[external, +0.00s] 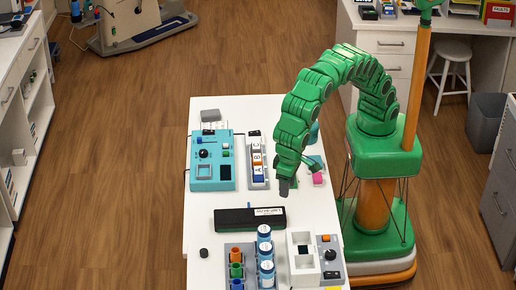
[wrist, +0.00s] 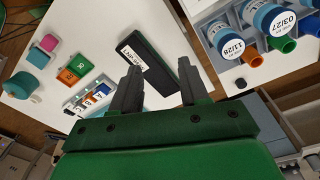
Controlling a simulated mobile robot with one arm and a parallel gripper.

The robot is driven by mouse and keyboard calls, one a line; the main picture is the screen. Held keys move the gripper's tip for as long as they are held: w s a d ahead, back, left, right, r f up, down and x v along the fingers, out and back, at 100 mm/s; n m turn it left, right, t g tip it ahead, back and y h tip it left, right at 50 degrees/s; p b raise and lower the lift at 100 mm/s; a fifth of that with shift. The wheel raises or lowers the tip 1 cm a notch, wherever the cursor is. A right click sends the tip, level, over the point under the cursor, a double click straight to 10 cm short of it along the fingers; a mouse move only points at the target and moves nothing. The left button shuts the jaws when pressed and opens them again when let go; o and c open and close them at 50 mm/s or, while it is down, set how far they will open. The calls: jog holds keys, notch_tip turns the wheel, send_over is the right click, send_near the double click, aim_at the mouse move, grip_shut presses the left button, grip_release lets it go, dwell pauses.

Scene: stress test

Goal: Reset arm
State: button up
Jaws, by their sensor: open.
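My green arm arches over the right side of the white table (external: 205,215) from its base at the right. My gripper (external: 286,186) points down above the table, between the black bar with a white label (external: 250,218) and a small pink block (external: 317,178). In the wrist view my gripper (wrist: 160,88) has its two dark fingers apart, with nothing between them. The black bar (wrist: 140,55) lies beyond the fingertips in that view. I cannot tell the exact height of the fingertips above the table.
A teal device (external: 212,172) and a rack of lettered blocks (external: 257,165) stand towards the back. Blue-white jars (external: 265,255), coloured tubes (external: 236,262) and a white device (external: 302,262) crowd the front. A black knob (external: 204,253) sits front left. The table's left middle is clear.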

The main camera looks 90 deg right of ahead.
jog(key=w+d+r, duration=0.2)
jog(key=d, duration=0.7)
jog(key=w+d+r, duration=0.3)
jog(key=d, duration=0.6)
jog(key=s+d+r+n+g, duration=0.1)
jog(key=s+d, duration=0.1)
jog(key=d, duration=0.7)
jog(key=s+d+r, duration=0.1)
jog(key=s+d, duration=0.1)
jog(key=d, duration=0.7)
jog(key=s+d+f+n, duration=0.1)
jog(key=s+d+n, duration=0.1)
jog(key=s+d, duration=1)
jog(key=s+d+f+n, duration=0.1)
jog(key=s+d+f, duration=0.1)
jog(key=s+d, duration=0.3)
jog(key=s+d+f+n+g, duration=0.1)
jog(key=s+d+f, duration=0.2)
jog(key=s, duration=0.7)
jog(key=shift+d+y, duration=0.4)
jog(key=shift+d, duration=0.55)
